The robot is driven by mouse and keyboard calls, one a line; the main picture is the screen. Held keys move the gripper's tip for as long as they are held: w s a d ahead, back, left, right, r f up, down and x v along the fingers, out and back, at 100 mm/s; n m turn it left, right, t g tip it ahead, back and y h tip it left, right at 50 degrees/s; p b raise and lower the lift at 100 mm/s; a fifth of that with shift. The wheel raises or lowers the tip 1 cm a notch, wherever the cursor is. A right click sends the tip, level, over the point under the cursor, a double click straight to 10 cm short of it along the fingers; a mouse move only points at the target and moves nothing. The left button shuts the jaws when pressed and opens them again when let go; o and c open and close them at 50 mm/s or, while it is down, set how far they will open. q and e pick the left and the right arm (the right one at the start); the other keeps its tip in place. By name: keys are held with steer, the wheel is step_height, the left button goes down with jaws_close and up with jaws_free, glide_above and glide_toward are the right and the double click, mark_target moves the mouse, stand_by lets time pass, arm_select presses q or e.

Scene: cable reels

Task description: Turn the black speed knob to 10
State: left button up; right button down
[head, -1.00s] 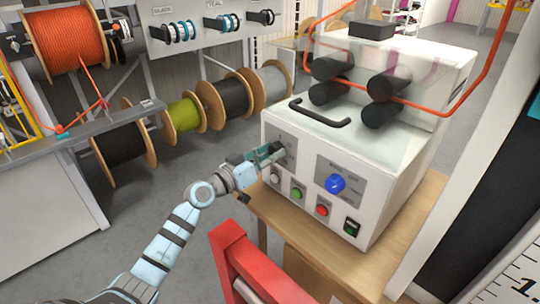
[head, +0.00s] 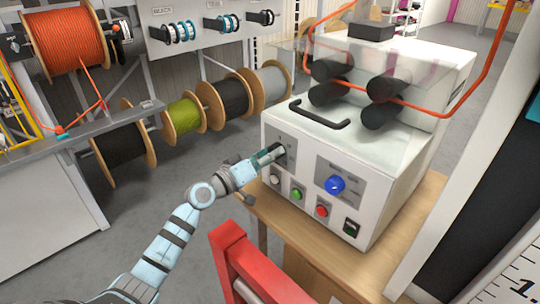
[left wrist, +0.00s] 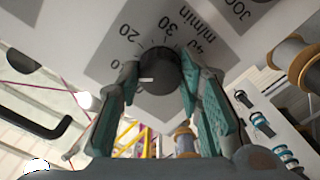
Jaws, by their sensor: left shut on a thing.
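The black speed knob (left wrist: 160,70) sits on the grey scale plate (left wrist: 105,72) on the front of the white machine (head: 305,125). The numbers 20, 30 and 40 and "m/min" show in the left wrist view; a number at the left is partly hidden by a finger. The knob's white mark points left, just below that partly hidden number. My left gripper (head: 272,154) is shut on the knob, with one teal-padded finger on each side. In the head view the fingers largely hide the knob. My right gripper is not in view.
A red frame (head: 230,250) stands in front. The machine stands on a wooden table (head: 287,235).

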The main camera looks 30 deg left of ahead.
arm_select(q)
steer(key=shift+f, duration=0.1)
steer(key=o, duration=1.2)
steer(key=shift+c, duration=0.2)
steer(key=v, duration=1.2)
